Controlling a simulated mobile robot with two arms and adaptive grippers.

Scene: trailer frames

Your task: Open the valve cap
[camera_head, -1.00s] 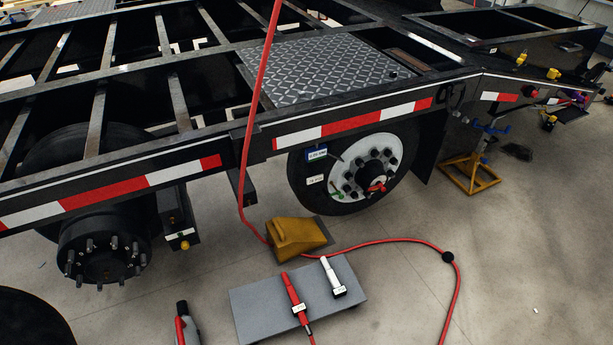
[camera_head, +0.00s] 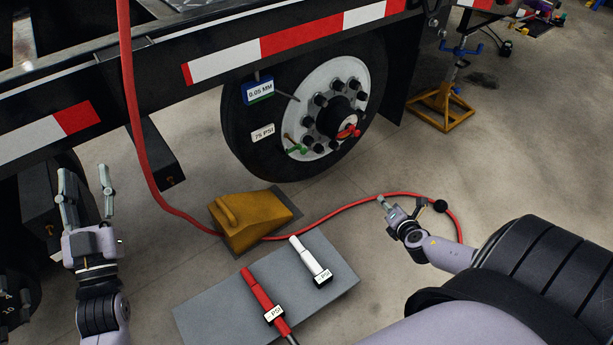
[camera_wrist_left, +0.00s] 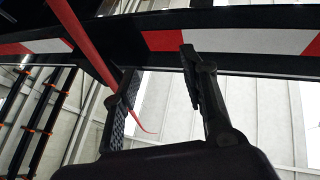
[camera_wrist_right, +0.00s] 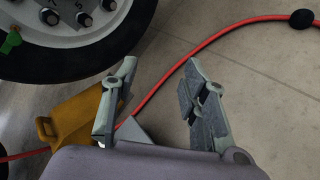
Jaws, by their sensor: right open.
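A trailer wheel (camera_head: 318,110) with a white rim stands under the frame. A small green part (camera_head: 296,148), which looks like the valve cap, sits at the rim's lower left. A red part (camera_head: 348,131) is at the hub. My left gripper (camera_head: 87,188) is open and empty, raised at the left, well apart from the wheel. My right gripper (camera_head: 400,204) is open and empty, below and right of the wheel. In the right wrist view, the green part (camera_wrist_right: 11,41) shows at the top left, beyond my right gripper (camera_wrist_right: 160,84).
A yellow chock (camera_head: 250,220) stands below the wheel. A grey board (camera_head: 215,308) holds a red PSI tool (camera_head: 262,294) and a white one (camera_head: 310,258). A red hose (camera_head: 141,150) hangs at the left and runs along the floor. A yellow stand (camera_head: 440,106) is at the back right.

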